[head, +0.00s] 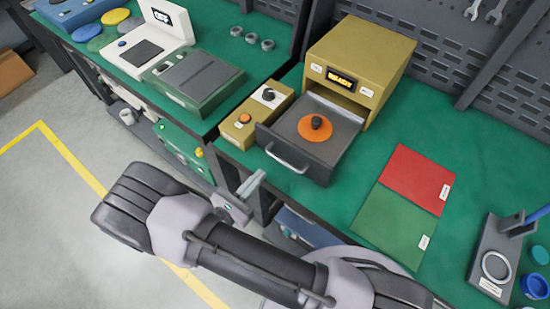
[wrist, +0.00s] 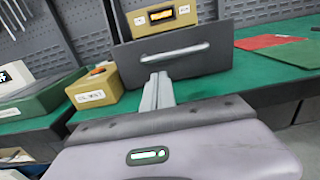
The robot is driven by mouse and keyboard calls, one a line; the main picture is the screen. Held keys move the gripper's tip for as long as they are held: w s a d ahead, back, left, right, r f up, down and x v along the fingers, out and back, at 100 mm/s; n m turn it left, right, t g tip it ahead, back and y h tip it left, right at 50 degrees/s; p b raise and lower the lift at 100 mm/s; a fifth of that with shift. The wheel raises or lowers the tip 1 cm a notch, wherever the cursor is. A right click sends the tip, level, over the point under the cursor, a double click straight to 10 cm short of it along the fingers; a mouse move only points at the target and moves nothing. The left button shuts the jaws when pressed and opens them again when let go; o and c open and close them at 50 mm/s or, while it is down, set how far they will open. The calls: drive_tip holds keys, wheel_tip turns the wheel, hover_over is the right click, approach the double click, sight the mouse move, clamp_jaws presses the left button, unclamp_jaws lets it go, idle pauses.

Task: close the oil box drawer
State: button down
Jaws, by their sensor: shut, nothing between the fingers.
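The oil box (head: 360,62) is a tan box with a lit "READY" display, at the back of the green bench in the head view. Its dark grey drawer (head: 335,115) is pulled out toward me, with an orange disc with a dark knob (head: 315,127) lying in it. The drawer's front carries a silver bar handle (head: 287,160). In the wrist view the drawer front (wrist: 215,65) and handle (wrist: 175,53) face the camera, and the oil box (wrist: 160,17) shows behind. My gripper (wrist: 160,78) is shut and empty, in front of the drawer; contact cannot be told. It also shows in the head view (head: 258,180).
A small tan control box (head: 240,125) stands left of the drawer. A green device (head: 195,80) and a white scale (head: 150,45) stand farther left. Red (head: 415,178) and green (head: 395,222) mats lie right. A dark stand (head: 497,250) is at the far right.

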sight(281, 152)
drive_tip(key=b+x, duration=0.1)
drive_tip(key=x, duration=0.5)
drive_tip(key=shift+w+d+f+b, duration=0.15)
drive_tip(key=shift+w+d+b, duration=0.1)
drive_tip(key=shift+b, duration=0.1)
drive_tip(key=shift+w+d, duration=0.35)
drive_tip(key=shift+w, duration=0.2)
